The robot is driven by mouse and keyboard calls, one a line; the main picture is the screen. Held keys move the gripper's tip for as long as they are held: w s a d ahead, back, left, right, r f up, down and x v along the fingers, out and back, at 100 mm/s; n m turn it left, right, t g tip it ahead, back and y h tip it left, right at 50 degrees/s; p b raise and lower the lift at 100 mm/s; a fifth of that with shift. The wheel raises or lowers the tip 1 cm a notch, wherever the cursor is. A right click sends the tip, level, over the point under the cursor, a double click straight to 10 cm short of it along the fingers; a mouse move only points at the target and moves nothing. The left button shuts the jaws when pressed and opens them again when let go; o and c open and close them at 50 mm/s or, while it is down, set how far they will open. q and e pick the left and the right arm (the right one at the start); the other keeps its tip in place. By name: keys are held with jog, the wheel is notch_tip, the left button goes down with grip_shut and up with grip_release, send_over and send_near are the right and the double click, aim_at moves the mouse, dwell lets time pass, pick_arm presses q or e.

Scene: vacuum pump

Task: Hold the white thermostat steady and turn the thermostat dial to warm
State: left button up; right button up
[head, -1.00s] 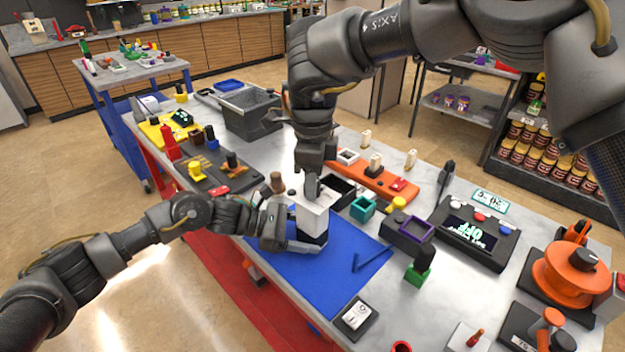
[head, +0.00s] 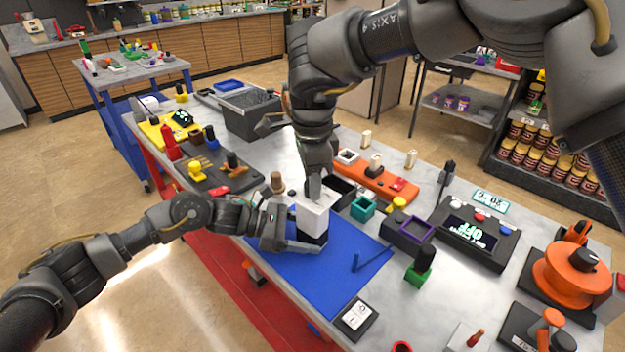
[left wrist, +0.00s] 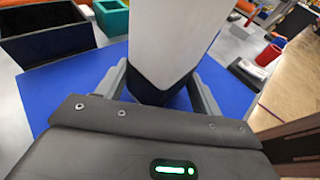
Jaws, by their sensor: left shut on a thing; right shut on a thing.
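The white thermostat (head: 312,218) stands upright on a dark base on the blue mat (head: 340,285). My left gripper (head: 308,240) comes in low from the left and is shut on the thermostat near its dark base. The left wrist view shows the white body (left wrist: 175,40) between the two fingers. My right gripper (head: 315,185) points down from above and is shut at the top of the thermostat. The dial is hidden by the right gripper, so its setting cannot be read.
A black open box (head: 341,190) and a teal box (head: 363,208) stand just right of the thermostat. An orange holder (head: 375,182) lies behind them. A blue angled piece (head: 370,262) lies on the mat. The mat's front right is mostly clear.

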jog(key=o, duration=1)
notch_tip(320, 180, up, 12)
pick_arm(q)
jog(key=o, duration=0.8)
jog(key=shift+o, duration=0.2)
jog(key=v, duration=1.2)
